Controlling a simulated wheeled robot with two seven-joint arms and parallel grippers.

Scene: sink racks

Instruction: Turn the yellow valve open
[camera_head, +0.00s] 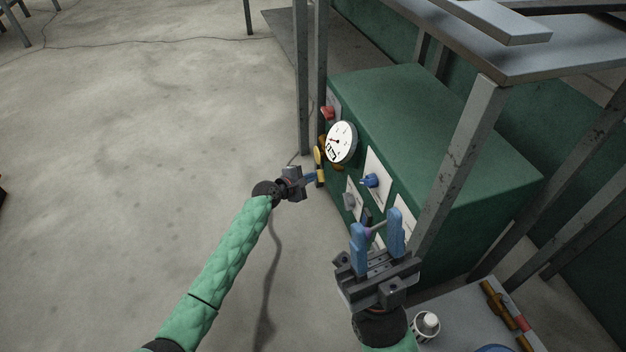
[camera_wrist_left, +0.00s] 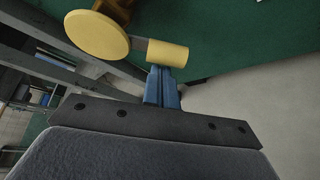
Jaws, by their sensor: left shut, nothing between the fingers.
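The yellow valve (camera_head: 318,155) is on the left end of the green box's front panel, and its handle end (camera_head: 320,175) sits low. In the left wrist view its round yellow disc (camera_wrist_left: 97,35) is at upper left, joined by a short grey bar to a yellow cylinder (camera_wrist_left: 167,53). My left gripper (camera_head: 312,177) is shut and empty, its blue fingertips (camera_wrist_left: 161,72) right at the cylinder's lower side. I cannot tell whether they touch it. My right gripper (camera_head: 376,221) is open, fingers apart, in front of the panel's right part.
The green box (camera_head: 430,120) carries a white gauge (camera_head: 341,142), a red knob (camera_head: 328,113) and a blue knob (camera_head: 370,181). Grey metal posts (camera_head: 460,160) frame it. A low table at lower right holds a white cup (camera_head: 426,325). Floor at left is clear.

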